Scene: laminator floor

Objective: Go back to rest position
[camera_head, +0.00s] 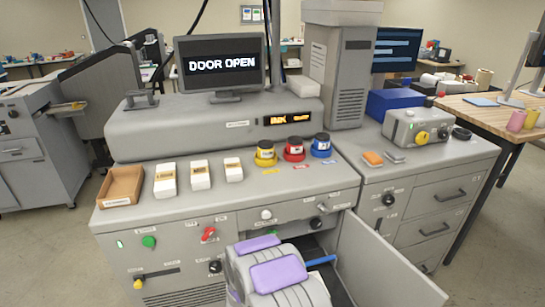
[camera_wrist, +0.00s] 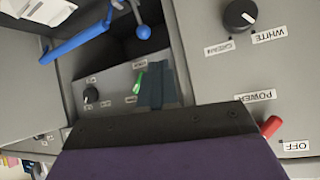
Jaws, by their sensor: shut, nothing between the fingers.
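My gripper (camera_wrist: 156,72) shows in the wrist view as dark fingers closed together, with nothing between them. It points toward the open compartment of the grey machine (camera_head: 130,232). Inside are a green switch (camera_wrist: 139,82) close beside the fingertips, a black knob (camera_wrist: 91,95), and a blue lever (camera_wrist: 78,41). Whether the fingers touch the switch I cannot tell. In the head view my arm with purple pads (camera_head: 278,273) covers the front of the compartment and hides my gripper. The blue lever (camera_head: 320,261) shows beside it.
The machine's door (camera_head: 385,265) hangs open on the right of my arm. The monitor (camera_head: 220,64) reads "DOOR OPEN". In the wrist view a red switch (camera_wrist: 271,127) and a black knob (camera_wrist: 240,15) lie right of my gripper. Floor is clear at left.

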